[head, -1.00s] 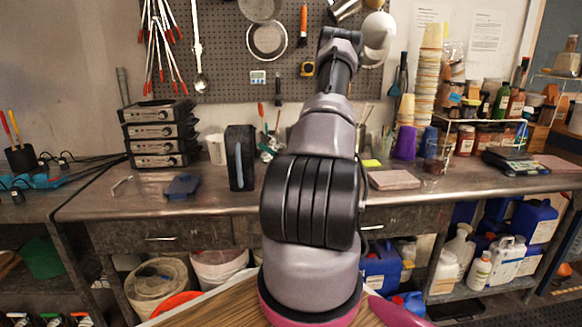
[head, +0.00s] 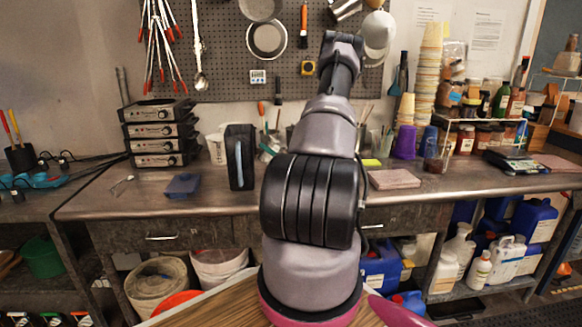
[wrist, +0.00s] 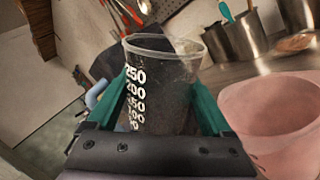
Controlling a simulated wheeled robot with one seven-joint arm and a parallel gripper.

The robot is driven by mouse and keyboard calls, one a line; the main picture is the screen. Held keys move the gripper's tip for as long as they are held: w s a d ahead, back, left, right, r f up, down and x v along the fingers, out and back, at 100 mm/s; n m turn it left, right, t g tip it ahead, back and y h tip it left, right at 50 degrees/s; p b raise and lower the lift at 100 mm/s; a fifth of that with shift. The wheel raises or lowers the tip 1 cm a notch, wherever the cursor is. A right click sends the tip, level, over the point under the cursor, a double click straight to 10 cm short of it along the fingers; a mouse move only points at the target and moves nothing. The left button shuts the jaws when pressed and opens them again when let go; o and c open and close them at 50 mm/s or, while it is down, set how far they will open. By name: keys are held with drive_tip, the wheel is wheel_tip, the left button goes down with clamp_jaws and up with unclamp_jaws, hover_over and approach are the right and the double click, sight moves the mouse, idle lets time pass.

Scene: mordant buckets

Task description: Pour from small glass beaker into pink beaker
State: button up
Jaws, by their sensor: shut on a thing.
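In the wrist view, my gripper (wrist: 160,88) has its teal fingers shut on the sides of a small clear beaker (wrist: 165,68). The beaker has white volume marks, with 250 near the top, and its rim stands above the fingers. I cannot tell how full it is. The pink beaker (wrist: 270,118) is close on the right, partly cut off by the frame edge. Its wide mouth faces up, and a small gap shows between it and the clear beaker. In the head view, my arm hides the gripper and both beakers.
Metal pots with utensils (wrist: 243,40) stand behind the pink beaker. In the head view, the workbench (head: 115,200) holds stacked grey devices (head: 158,133), a black container (head: 240,157) and a flat pinkish block (head: 394,179). The bench's front left is mostly clear.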

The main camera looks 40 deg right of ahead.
drive_tip(key=shift+d+f+m, duration=0.1)
drive_tip(key=shift+f+m, duration=0.05)
drive_tip(key=shift+m, duration=0.35)
idle(0.4)
drive_tip(key=shift+r+m+h+p, duration=0.4)
drive_tip(key=shift+m+p, duration=0.3)
drive_tip(key=shift+m, duration=0.4)
idle(1.0)
drive_tip(key=shift+d+f+m+t+h+p, duration=0.1)
drive_tip(key=shift+f+m+t+h+p, duration=0.15)
drive_tip(key=shift+m, duration=0.55)
drive_tip(key=shift+f+m+t+h+p, duration=0.15)
drive_tip(key=shift+m+h, duration=0.1)
drive_tip(key=shift+m, duration=0.55)
idle(2.6)
